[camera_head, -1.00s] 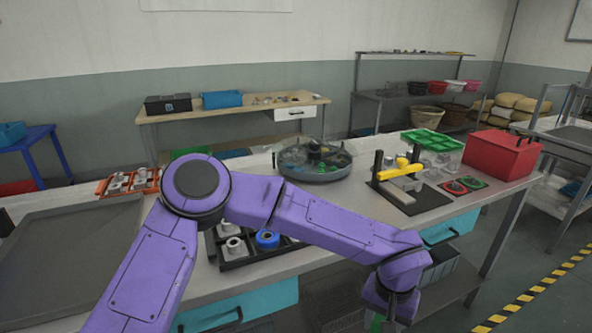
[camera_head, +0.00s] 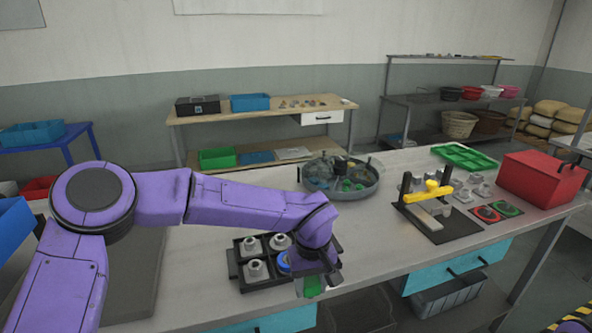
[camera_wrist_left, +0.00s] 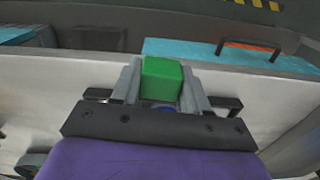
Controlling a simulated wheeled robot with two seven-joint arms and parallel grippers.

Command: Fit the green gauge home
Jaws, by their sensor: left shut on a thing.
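My left gripper (camera_head: 318,282) comes in from the left and is shut on the green gauge (camera_head: 312,287), a small green block. It holds the block at the front edge of the bench, beside the black tray (camera_head: 262,284). In the left wrist view the green gauge (camera_wrist_left: 162,78) sits between the two grey fingers, its top face showing and its lower part hidden. A blue ringed part (camera_head: 283,262) in the tray is partly hidden behind my wrist. My right gripper is not in view.
Grey fittings (camera_head: 256,269) stand in the black tray. A round tank (camera_head: 342,190) is behind it. The bench between tray and stand is clear.

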